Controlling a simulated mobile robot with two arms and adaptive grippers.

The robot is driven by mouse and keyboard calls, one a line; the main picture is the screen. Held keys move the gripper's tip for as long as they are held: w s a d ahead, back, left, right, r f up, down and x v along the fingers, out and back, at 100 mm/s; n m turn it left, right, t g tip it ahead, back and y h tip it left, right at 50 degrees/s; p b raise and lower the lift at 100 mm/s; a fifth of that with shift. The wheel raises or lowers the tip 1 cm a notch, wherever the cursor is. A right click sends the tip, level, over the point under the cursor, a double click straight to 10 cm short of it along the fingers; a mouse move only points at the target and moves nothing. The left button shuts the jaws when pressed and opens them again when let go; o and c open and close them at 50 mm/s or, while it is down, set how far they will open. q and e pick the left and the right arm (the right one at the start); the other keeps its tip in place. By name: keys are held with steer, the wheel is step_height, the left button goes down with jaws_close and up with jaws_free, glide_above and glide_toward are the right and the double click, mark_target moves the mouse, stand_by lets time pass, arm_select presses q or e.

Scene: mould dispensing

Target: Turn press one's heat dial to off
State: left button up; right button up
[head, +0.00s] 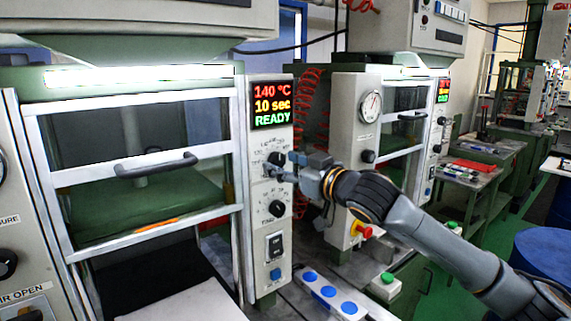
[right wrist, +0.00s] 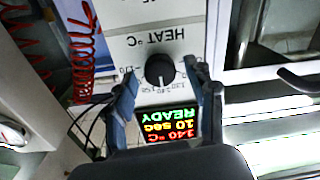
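Press one's control panel (head: 258,220) has a lit display (head: 272,105) reading 140 °C, 10 sec, READY. The black heat dial (head: 275,158) sits below the display, partly hidden by my right gripper (head: 283,165). In the right wrist view the picture is upside down, and the heat dial (right wrist: 160,70) shows under the words HEAT °C with numbers around it. My right gripper (right wrist: 165,76) is open, with one finger on each side of the dial and gaps between them and the knob. My left gripper is not in view.
A second black dial (head: 277,208) and a rocker switch (head: 275,245) lie lower on the panel. The press door's handle (head: 155,165) juts out to the left. A blue-button box (head: 330,292) stands below. A second press (head: 362,150) stands close on the right.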

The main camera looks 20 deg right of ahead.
steer(key=c, duration=0.9)
steer(key=shift+r+n+p, duration=0.1)
steer(key=shift+n+p, duration=0.4)
steer(key=shift+p, duration=0.25)
steer(key=shift+c, duration=0.2)
steer(key=n+p, duration=0.7)
steer(key=p, duration=0.1)
steer(key=shift+r+n, duration=0.1)
steer(key=shift+n, duration=0.2)
steer(key=n+p, duration=0.4)
steer(key=n, duration=0.1)
steer(key=shift+n+h+p, duration=0.4)
steer(key=shift+n+p, duration=1)
steer(key=shift+n, duration=0.5)
steer(key=shift+f, duration=0.2)
